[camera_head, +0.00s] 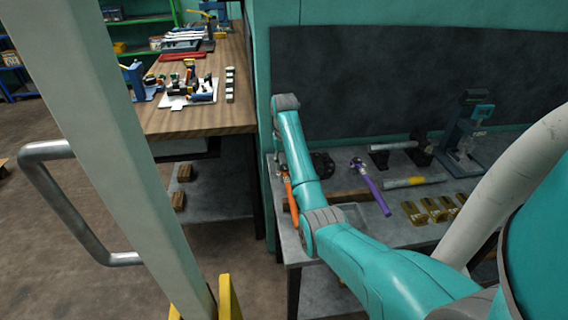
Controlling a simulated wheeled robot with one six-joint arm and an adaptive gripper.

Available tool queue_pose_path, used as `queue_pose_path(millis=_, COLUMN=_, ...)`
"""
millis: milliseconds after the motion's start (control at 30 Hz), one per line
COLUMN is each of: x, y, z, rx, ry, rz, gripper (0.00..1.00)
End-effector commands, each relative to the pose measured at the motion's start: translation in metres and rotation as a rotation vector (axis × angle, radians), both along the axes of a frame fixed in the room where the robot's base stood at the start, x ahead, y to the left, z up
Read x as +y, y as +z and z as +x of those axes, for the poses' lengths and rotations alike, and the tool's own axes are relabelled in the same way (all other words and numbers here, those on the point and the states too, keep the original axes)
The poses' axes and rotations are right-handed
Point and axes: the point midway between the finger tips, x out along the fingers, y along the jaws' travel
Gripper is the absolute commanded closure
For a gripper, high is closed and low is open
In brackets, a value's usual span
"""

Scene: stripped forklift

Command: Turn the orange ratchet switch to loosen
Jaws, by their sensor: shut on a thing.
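An orange-handled ratchet (291,199) lies on the grey workbench (349,221), just left of my upper arm link. Its head end is small and partly hidden by my arm, so the switch and its setting cannot be made out. A ratchet with a purple handle (374,192) lies to the right on the same bench. My arm reaches over the bench close to the orange ratchet. My gripper is hidden behind my own arm, and I cannot see whether it touches the ratchet.
A small dark part (322,164) sits between the two ratchets. Metal bars (414,181), brass pieces (434,209) and a blue-grey fixture (464,126) stand to the right. A dark panel (400,75) rises behind. A wooden table (215,117) with tools stands at left.

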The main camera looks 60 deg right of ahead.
Motion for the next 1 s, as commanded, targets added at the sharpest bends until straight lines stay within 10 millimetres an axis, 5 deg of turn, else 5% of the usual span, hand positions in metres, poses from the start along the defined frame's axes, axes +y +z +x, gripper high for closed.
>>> queue_pose_path(millis=600, x=-0.0002, y=-0.0012, z=-0.0009, rx=0.002, ry=0.541, rz=0.002, gripper=1.0)
queue_pose_path(millis=1000, x=-0.0004, y=-0.0013, z=-0.001, rx=0.002, ry=0.715, rz=0.002, gripper=1.0)
